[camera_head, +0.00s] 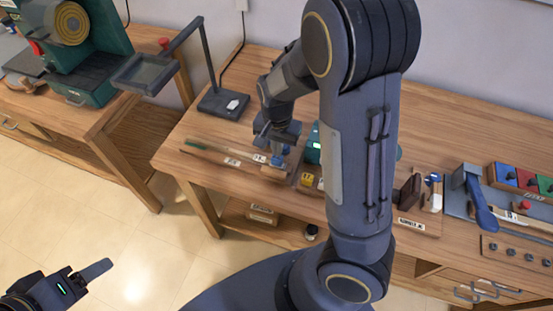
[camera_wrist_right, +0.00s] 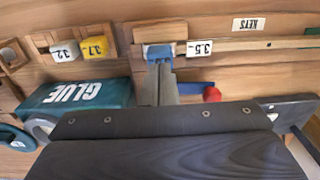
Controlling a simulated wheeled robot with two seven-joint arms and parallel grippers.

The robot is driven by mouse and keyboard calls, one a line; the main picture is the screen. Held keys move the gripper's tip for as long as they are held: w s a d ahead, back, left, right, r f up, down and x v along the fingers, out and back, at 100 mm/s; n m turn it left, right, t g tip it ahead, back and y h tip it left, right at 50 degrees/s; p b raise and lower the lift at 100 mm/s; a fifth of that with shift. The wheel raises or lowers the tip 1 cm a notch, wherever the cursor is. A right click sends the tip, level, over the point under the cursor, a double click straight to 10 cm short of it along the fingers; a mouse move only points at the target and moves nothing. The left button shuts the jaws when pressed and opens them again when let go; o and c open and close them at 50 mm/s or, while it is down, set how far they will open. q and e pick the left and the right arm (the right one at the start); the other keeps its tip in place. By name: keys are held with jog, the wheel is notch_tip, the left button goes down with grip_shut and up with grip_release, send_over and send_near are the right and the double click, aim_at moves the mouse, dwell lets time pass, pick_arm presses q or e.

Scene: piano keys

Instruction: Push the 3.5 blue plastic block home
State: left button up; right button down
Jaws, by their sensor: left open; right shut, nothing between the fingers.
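The blue block (camera_wrist_right: 158,50) sits in a notch of a wooden holder (camera_wrist_right: 160,32), beside a white tag reading 3.5 (camera_wrist_right: 200,47). My right gripper (camera_wrist_right: 159,68) is shut with nothing between its fingers. Its tips are right at the near edge of the block and seem to touch it; they hide part of its near side. In the head view my right gripper (camera_head: 278,156) points down over the bench at the same spot, where the block shows only as a small blue patch. My left gripper (camera_head: 82,284) is open and empty at the bottom left, away from the bench.
A wooden rack with a white 3.2 block (camera_wrist_right: 64,51) and a yellow 3.7 block (camera_wrist_right: 95,46) lies left of the holder. A KEYS tag (camera_wrist_right: 248,24) and long strips lie to the right. A lamp (camera_head: 222,103) stands behind.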

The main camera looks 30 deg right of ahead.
jog(key=shift+f+b, duration=0.9)
jog(key=shift+f, duration=0.35)
dwell(0.7)
jog(key=shift+r, duration=0.15)
dwell(0.5)
notch_tip(320, 180, up, 7)
jog(key=p, duration=0.7)
dwell(0.5)
